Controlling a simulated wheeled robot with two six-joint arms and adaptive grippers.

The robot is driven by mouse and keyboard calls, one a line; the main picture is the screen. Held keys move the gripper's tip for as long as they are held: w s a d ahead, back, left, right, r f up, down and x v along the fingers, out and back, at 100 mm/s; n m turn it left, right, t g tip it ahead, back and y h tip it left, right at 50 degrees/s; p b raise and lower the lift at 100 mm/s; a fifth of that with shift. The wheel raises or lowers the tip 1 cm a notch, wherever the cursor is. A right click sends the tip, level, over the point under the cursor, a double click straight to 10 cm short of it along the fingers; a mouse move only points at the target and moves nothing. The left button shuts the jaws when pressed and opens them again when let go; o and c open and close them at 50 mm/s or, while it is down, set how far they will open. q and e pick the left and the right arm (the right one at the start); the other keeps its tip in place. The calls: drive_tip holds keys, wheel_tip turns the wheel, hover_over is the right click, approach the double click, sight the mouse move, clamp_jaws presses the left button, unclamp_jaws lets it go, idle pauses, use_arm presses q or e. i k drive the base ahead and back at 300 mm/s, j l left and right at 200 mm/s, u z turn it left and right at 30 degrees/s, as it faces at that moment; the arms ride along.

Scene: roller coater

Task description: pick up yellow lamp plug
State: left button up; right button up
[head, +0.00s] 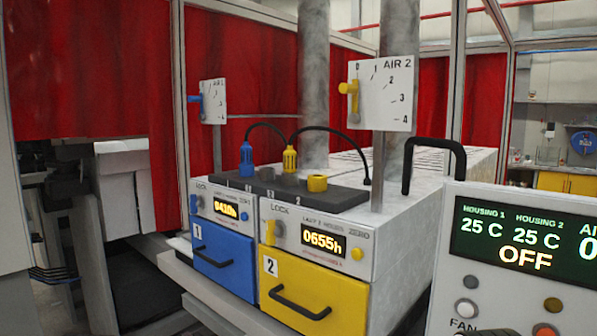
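The yellow lamp plug (290,159) stands upright on the dark strip (335,197) on top of the two-drawer unit. A black cable arcs from its top to the right and down to the strip's far right end. A similar blue plug (246,161) with its own black cable stands to its left. A short yellow round socket or cap (317,183) sits to its right, and a grey round piece (285,179) is in front of its lower end. Neither of my grippers is in view.
A blue drawer (222,272) and a yellow drawer (330,287) are below. The AIR 2 dial plate (385,95) on its post and a black handle (433,142) rise at the right. A control panel (520,250) fills the lower right. Space above the plugs is open.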

sight(289, 155)
drive_tip(key=i+j, duration=0.15)
drive_tip(key=j, duration=0.2)
drive_tip(key=i+j, duration=0.15)
drive_tip(key=j, duration=0.2)
drive_tip(key=i+j+z, duration=0.1)
drive_tip(key=j, duration=0.3)
drive_tip(key=i+j, duration=0.2)
drive_tip(key=j, duration=0.15)
